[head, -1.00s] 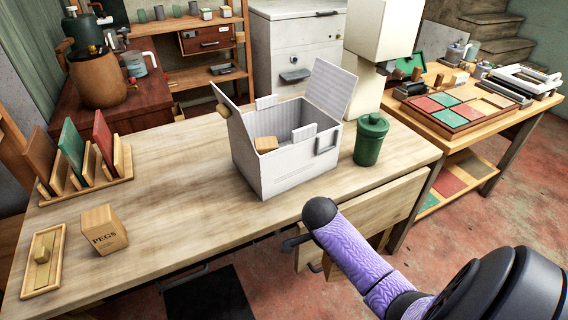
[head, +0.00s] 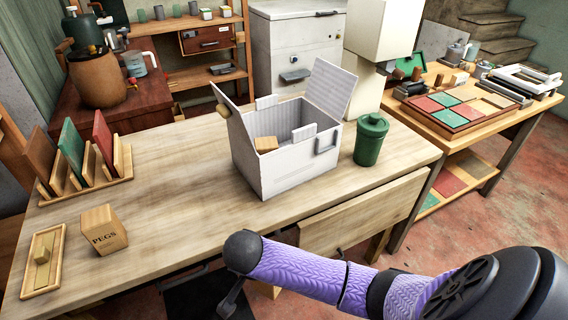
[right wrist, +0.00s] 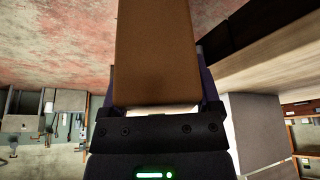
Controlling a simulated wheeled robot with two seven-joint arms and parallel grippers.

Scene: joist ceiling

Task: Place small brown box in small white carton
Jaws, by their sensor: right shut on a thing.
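The white carton (head: 275,172) stands open on the wooden table, its flaps raised at several sides. A small tan block (head: 266,144) shows inside it. My right gripper (right wrist: 158,94) is shut on a brown box (right wrist: 157,48), which fills the upper middle of the right wrist view. In the head view my right arm reaches in from the lower right to the table's front edge; its gripper and the held box are out of sight there. My left gripper is in neither current view.
On the table (head: 165,215), a PEGS box (head: 104,230), a tray (head: 43,262) and a rack with panels (head: 90,170) stand left. A green lidded canister (head: 370,140) stands right of the carton. The table between PEGS box and carton is clear. A drawer (head: 350,215) sits at the front.

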